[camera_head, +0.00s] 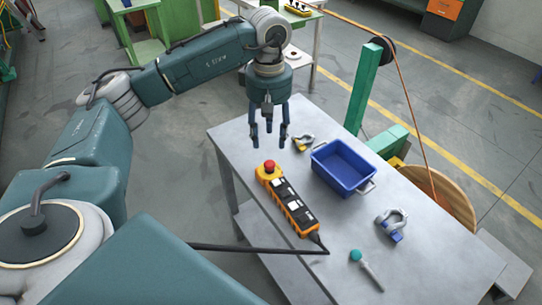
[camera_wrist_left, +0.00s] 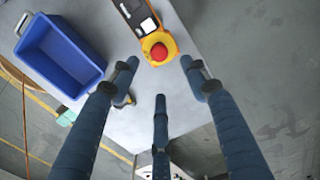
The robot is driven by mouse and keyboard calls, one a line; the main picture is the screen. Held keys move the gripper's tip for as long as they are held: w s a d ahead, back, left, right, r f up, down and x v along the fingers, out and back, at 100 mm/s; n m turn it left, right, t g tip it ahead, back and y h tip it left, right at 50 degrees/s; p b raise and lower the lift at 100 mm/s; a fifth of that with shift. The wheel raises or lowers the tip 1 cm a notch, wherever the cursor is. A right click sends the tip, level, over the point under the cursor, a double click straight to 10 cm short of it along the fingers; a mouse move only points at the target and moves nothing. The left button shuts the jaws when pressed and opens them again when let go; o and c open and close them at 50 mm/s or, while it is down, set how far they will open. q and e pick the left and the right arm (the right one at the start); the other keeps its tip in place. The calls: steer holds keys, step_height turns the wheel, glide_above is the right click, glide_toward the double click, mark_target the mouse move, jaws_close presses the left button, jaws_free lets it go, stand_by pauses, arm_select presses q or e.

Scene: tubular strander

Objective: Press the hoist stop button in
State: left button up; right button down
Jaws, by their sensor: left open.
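The hoist pendant (camera_head: 288,203) lies on the grey table, a yellow-orange and black box with several white and dark buttons. Its red stop button (camera_head: 269,164) is at the end nearest my left gripper. My left gripper (camera_head: 269,138) is open and empty, pointing down above the table just beyond that end. In the left wrist view the red stop button (camera_wrist_left: 159,52) shows between two spread fingers, near the top, with the pendant body (camera_wrist_left: 137,17) running up out of view. The fingers look apart from the button. My right gripper is not in view.
A blue bin (camera_head: 342,168) stands beside the pendant. A shackle (camera_head: 303,142) lies behind it, another shackle (camera_head: 391,224) and a teal-handled tool (camera_head: 366,268) lie nearer the front. A black cable runs left from the pendant. A green post (camera_head: 363,90) rises behind the table.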

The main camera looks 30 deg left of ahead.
mark_target(270, 163)
arm_select(q)
step_height(270, 163, down, 10)
steer(key=shift+d+r+p, duration=0.1)
steer(key=shift+r+p, duration=0.15)
steer(key=shift+p, duration=0.85)
steer(key=shift+c, duration=0.3)
jaws_close()
